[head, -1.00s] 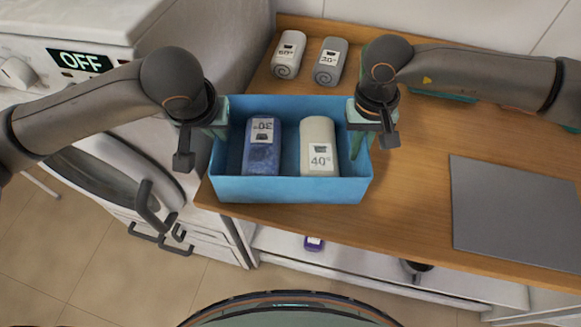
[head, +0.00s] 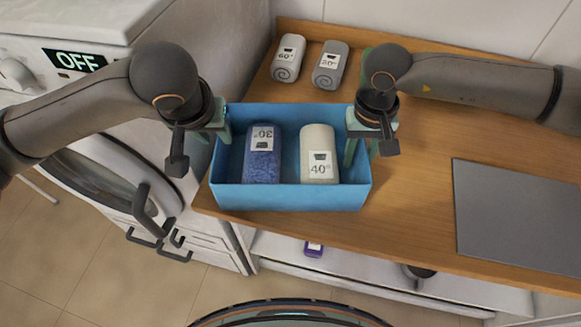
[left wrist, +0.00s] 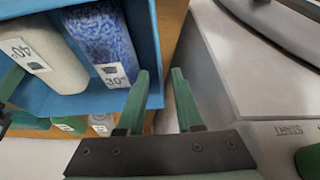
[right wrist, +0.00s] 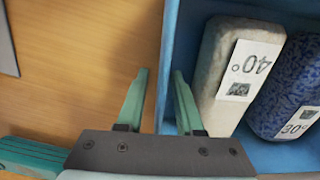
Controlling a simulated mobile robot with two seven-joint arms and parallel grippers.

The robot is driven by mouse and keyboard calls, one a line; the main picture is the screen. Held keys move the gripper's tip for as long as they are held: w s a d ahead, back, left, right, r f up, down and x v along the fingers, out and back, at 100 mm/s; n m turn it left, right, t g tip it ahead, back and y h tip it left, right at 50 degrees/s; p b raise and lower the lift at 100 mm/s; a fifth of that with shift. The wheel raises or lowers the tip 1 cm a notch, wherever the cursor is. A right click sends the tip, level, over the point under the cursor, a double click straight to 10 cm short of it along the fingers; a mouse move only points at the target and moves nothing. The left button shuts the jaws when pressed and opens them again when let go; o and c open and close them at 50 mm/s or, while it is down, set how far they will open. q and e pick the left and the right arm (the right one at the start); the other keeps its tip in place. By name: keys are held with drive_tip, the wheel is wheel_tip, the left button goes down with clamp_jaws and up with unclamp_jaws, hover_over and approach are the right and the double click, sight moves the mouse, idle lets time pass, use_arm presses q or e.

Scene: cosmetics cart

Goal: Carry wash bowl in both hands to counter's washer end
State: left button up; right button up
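The wash bowl is a blue rectangular tub (head: 290,197) on the wooden counter at its washer end, its front wall near the counter's front edge. It holds a rolled blue towel (head: 262,160) marked 30° and a rolled cream towel (head: 319,150) marked 40°. My left gripper (left wrist: 158,72) is at the bowl's left wall, one finger on each side of it, fingers apart. My right gripper (right wrist: 161,72) straddles the right wall, with a gap between its outer finger and the wall. Both grippers look open; the bowl's underside is hidden.
The white washer (head: 90,110) with its OFF display stands left of the counter (head: 410,180). A white towel roll (head: 289,58) and a grey one (head: 329,65) lie behind the bowl. A grey mat (head: 515,215) lies at right. A small purple item (head: 313,249) sits below the counter.

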drive_tip(key=shift+r, duration=0.1)
use_arm(q)
drive_tip(key=v, duration=0.9)
drive_tip(key=shift+s+r, duration=0.15)
drive_tip(key=shift+r, duration=0.15)
use_arm(e)
wheel_tip(320, 180, up, 12)
drive_tip(key=shift+f, duration=0.1)
